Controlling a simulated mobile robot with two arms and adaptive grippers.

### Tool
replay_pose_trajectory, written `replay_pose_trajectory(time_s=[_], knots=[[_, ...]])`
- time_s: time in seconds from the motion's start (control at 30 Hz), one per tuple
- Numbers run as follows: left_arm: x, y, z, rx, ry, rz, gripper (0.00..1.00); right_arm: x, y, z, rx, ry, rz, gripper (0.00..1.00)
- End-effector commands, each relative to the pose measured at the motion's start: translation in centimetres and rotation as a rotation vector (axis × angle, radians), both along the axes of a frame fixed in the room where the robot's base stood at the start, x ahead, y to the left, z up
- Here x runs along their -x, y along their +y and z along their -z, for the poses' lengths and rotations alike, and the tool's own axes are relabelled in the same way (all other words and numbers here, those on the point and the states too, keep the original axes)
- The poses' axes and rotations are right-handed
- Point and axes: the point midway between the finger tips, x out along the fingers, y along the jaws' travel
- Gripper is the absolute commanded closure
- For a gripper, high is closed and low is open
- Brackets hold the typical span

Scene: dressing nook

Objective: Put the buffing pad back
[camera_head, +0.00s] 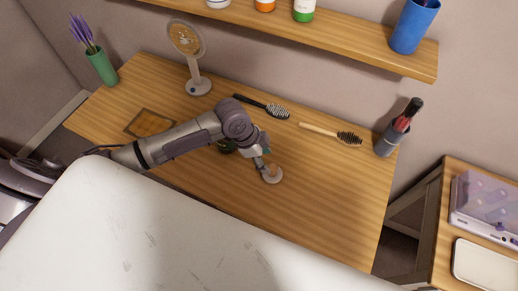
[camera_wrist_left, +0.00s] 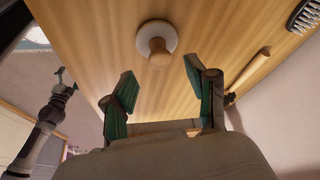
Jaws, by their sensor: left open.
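The buffing pad (camera_head: 271,176) is a small white disc with a wooden knob. It lies on the wooden tabletop (camera_head: 320,200), near the middle. My left gripper (camera_head: 261,160) is just beside and above it in the head view. In the left wrist view the pad (camera_wrist_left: 169,33) lies beyond the fingertips, with its knob toward the gripper. The left fingers (camera_wrist_left: 160,76) are apart with nothing between them. In the left wrist view a grey and black jointed part, perhaps my right arm, stands at the left; its jaws are too small to read.
A flat brown square (camera_head: 150,123), a round mirror (camera_head: 186,40), a green vase (camera_head: 102,67), a black brush (camera_head: 270,108), a wooden-handled brush (camera_head: 335,134) and a grey cup (camera_head: 388,141) stand or lie around the table. A shelf (camera_head: 330,36) overhangs the back. The front right tabletop is clear.

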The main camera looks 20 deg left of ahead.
Motion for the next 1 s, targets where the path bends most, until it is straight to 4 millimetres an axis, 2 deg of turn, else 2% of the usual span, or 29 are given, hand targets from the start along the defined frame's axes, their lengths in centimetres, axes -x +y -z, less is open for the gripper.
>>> replay_pose_trajectory(time_s=[0.13,0.33,1.0], knots=[[0.4,1.1,-2.6,-0.002,-0.003,0.001,0.43,0.0,0.0,0.3,0.000,0.000,0.000,0.00],[0.7,1.7,-4.6,0.000,-0.001,0.001,0.43,0.0,-0.1,0.4,0.001,0.000,0.000,0.00],[0.8,1.8,-4.9,0.000,0.001,0.000,0.43,-0.1,-0.4,0.4,0.005,-0.001,0.000,0.00]])
